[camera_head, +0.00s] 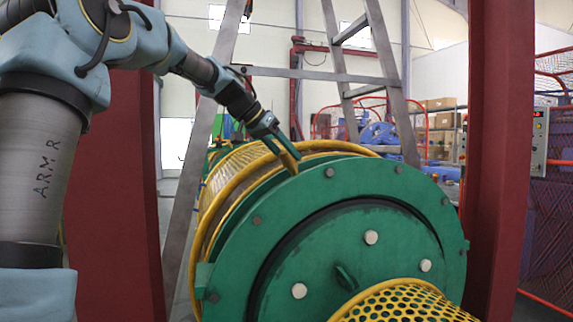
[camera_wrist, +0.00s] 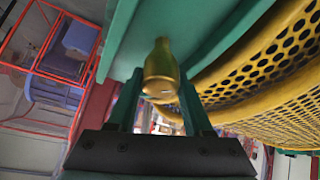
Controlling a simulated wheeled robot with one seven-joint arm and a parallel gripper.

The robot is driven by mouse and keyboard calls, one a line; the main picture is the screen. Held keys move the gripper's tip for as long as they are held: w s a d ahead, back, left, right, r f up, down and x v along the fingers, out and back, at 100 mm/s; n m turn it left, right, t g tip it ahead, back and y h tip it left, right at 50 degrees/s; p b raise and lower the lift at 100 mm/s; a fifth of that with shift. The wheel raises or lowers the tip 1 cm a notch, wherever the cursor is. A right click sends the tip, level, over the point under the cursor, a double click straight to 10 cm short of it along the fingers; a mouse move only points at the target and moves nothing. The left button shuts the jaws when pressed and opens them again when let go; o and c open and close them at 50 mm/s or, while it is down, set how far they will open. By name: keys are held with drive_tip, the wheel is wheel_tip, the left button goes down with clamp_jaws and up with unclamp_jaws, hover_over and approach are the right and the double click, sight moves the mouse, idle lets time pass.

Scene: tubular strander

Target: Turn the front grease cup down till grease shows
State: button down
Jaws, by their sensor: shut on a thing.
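The brass-yellow grease cup (camera_wrist: 163,68) stands against the green housing in the wrist view, its rounded end towards the camera. My gripper (camera_wrist: 160,90) has its two green fingers on either side of the cup and is shut on it. In the head view my gripper (camera_head: 284,152) reaches down to the top edge of the big green flange (camera_head: 250,240); the cup cannot be made out clearly there. A small pale spot shows on the cup's near end. I cannot tell whether it is grease.
A yellow perforated guard (camera_wrist: 285,60) runs close on the right in the wrist view. Another perforated guard (camera_head: 405,302) sits low in front of the flange. Red posts (camera_head: 495,150) stand at both sides, and a grey metal A-frame (camera_head: 335,75) rises behind.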

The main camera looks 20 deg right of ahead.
drive_tip(key=m+g+b, duration=0.1)
drive_tip(key=m+g, duration=0.1)
drive_tip(key=m, duration=0.4)
drive_tip(key=shift+m+g+y+p, duration=0.3)
drive_tip(key=shift+m+g+p, duration=0.65)
drive_tip(key=shift+m, duration=1.55)
drive_tip(key=shift+f+g, duration=0.1)
drive_tip(key=shift+g, duration=0.15)
drive_tip(key=shift+c, duration=1.5)
unclamp_jaws()
wheel_tip(320, 180, up, 10)
drive_tip(key=shift+r+p, duration=0.1)
drive_tip(key=shift+p, duration=0.85)
